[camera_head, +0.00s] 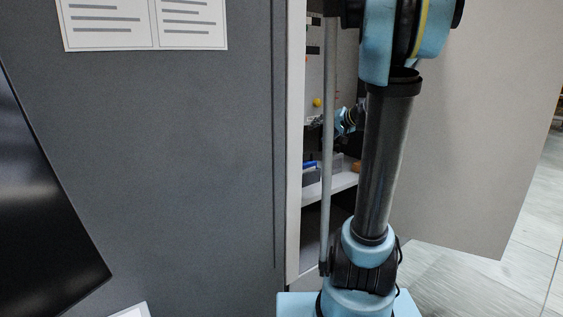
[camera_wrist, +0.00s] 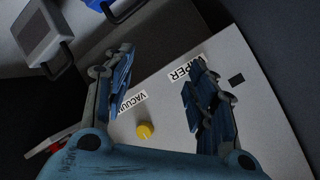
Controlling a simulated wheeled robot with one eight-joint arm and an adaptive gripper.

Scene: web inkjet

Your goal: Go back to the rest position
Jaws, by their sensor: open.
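My gripper (camera_wrist: 161,57) is open in the wrist view, with a blue finger on each side and nothing between them. It faces a light panel (camera_wrist: 255,120) with the labels "VACUUM" and "WIPER" and a yellow button (camera_wrist: 145,130). In the head view my arm reaches through the opening of a grey cabinet, and my gripper (camera_head: 319,123) is small and partly hidden inside, close to the panel (camera_head: 314,75). The yellow button (camera_head: 317,102) shows just above it. I cannot tell whether the gripper touches the panel.
The grey cabinet front (camera_head: 170,160) stands left of the opening. A light open door (camera_head: 465,130) stands at the right, behind my arm. A white shelf (camera_head: 340,182) with small blue and orange items lies below my gripper. A dark screen (camera_head: 40,210) is at the far left.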

